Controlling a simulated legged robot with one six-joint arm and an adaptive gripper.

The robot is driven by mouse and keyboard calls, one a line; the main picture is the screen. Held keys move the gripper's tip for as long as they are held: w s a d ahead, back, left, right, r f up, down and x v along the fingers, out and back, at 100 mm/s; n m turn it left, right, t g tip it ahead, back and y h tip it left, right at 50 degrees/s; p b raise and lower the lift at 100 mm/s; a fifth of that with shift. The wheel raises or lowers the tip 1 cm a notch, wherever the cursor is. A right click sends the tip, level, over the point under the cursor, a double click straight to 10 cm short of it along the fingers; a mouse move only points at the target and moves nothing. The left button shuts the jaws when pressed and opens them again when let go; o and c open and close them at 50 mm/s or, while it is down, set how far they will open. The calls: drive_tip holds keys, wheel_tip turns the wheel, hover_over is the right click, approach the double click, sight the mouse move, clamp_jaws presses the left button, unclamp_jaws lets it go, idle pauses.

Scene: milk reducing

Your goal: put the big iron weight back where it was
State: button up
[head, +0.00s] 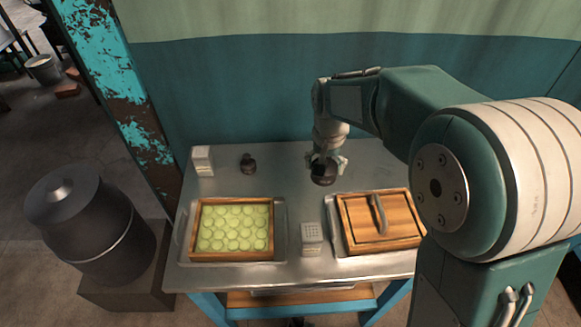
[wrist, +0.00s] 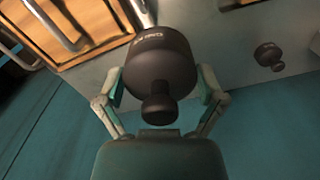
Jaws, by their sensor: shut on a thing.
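The big iron weight (head: 323,171) is a dark, round-bodied piece with a knob. My gripper (head: 328,163) is shut on it, over the back right of the metal table. In the wrist view the big iron weight (wrist: 161,62) sits between the two fingers of my gripper (wrist: 161,92), with its knob toward the palm and pale lettering on its body. I cannot tell whether its base touches the table. A smaller dark weight (head: 248,163) stands at the back left of the table and also shows in the wrist view (wrist: 269,56).
The metal table (head: 300,195) holds a wooden tray of round green pieces (head: 234,229) at front left and a lidded wooden box (head: 381,221) at front right. White blocks stand at back left (head: 203,160) and front middle (head: 312,239). A dark milk can (head: 85,225) stands left.

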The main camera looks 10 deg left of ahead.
drive_tip(key=w+a+f, duration=0.1)
drive_tip(key=a, duration=0.4)
hover_over(290, 167)
wheel_tip(290, 167, down, 10)
drive_tip(key=shift+d+r, duration=0.15)
drive_tip(key=shift+r, duration=0.1)
drive_tip(key=shift+w+f, duration=0.1)
drive_tip(key=shift+f, duration=1.7)
drive_tip(key=o, duration=1)
drive_tip(key=shift+f, duration=0.2)
drive_tip(key=shift+r, duration=0.1)
